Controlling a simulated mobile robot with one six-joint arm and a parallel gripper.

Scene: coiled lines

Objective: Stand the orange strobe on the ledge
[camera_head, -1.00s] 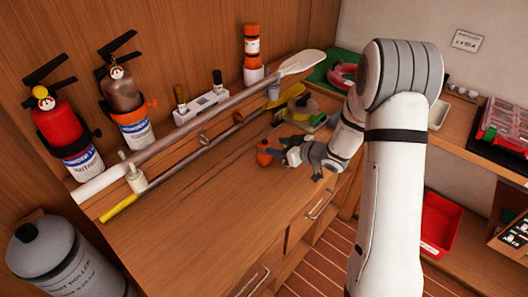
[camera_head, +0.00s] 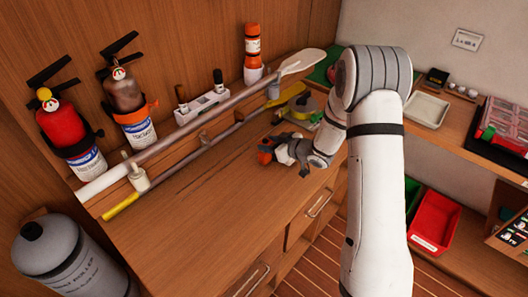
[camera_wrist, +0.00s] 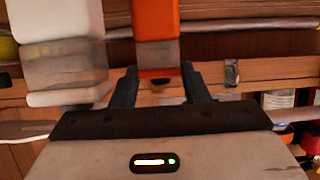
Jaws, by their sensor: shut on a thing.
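The orange strobe (camera_head: 265,156) is at the tip of my gripper (camera_head: 274,153), over the wooden bench top (camera_head: 230,205). In the wrist view the strobe (camera_wrist: 157,22) shows between the two dark fingers (camera_wrist: 158,82), orange with a grey band. The gripper is shut on it. I cannot tell whether its lower end touches the bench. A wooden ledge (camera_head: 222,128) runs along the back of the bench, partly hidden by long poles in front of it.
A paddle (camera_head: 300,62) and a yellow-ended pole (camera_head: 122,206) lie along the bench's back. An orange canister (camera_head: 252,46) and fire extinguishers (camera_head: 66,125) line the wall. The front bench top is clear.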

